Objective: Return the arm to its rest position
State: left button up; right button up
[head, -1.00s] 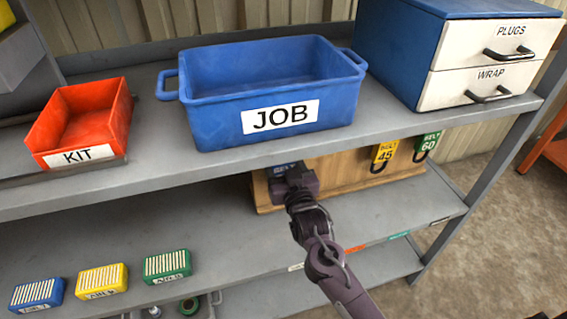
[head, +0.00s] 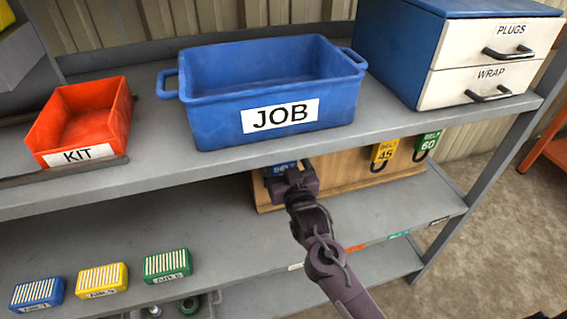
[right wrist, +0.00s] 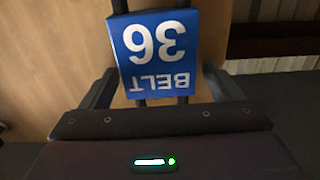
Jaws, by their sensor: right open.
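My right arm reaches from the bottom of the head view to a wooden board under the upper shelf. My right gripper (head: 292,176) is at the blue BELT 36 tag (head: 279,169), which it partly hides in the head view. In the right wrist view the blue tag (right wrist: 155,50) appears upside down between the two fingers (right wrist: 160,88). The fingers are open, with a gap on each side of the tag. The dark belt loop shows in parts above and below the tag. My left gripper is not in view.
The board (head: 340,172) also carries yellow BELT 45 (head: 384,153) and green BELT 60 (head: 427,142) tags. Above are the blue JOB bin (head: 215,125), red KIT bin (head: 100,120) and drawer unit (head: 395,50). Three small boxes sit lower left. The lower shelf's middle (head: 220,228) is clear.

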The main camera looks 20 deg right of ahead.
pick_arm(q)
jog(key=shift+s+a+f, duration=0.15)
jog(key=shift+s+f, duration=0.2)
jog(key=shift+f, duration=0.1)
pick_arm(e)
jog(key=s, duration=0.7)
jog(key=shift+s, duration=0.4)
